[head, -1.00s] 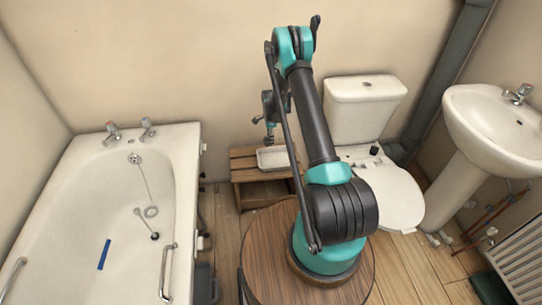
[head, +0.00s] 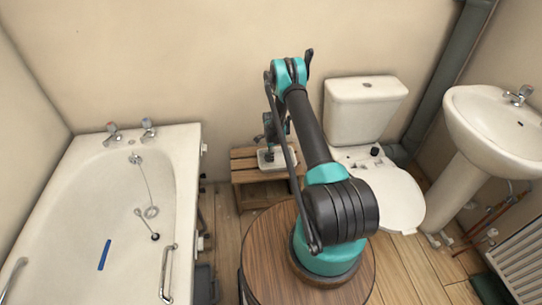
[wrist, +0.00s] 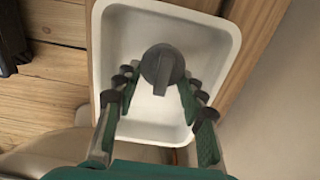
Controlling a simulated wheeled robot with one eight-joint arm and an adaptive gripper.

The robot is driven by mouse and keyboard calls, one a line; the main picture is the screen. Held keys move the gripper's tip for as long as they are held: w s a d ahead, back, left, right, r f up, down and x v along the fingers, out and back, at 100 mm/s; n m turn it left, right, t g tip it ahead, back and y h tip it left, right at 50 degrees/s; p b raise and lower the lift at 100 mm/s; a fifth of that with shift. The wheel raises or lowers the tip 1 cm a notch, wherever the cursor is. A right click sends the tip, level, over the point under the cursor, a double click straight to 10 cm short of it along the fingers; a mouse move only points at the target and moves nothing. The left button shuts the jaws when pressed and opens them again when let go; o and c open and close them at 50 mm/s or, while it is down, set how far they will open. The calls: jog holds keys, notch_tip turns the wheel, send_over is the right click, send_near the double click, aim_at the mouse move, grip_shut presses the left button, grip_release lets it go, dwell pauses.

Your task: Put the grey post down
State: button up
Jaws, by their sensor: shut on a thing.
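The grey post (wrist: 162,66) is seen from above in the wrist view, with a round grey top and a raised ridge. My gripper (wrist: 160,84) is shut on it, a finger pair on either side. The post is over the inside of a white tray (wrist: 226,42). In the head view my gripper (head: 269,140) is low over the same tray (head: 287,165). The post's lower end is hard to make out, so I cannot tell whether it touches the tray floor.
The tray stands on a slatted wooden stool (head: 243,165) against the wall. The bathtub (head: 185,180) is on the left. A washbasin (head: 490,125) stands further right.

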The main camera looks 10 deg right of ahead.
jog(key=o, duration=1.1)
jog(key=shift+f, duration=0.1)
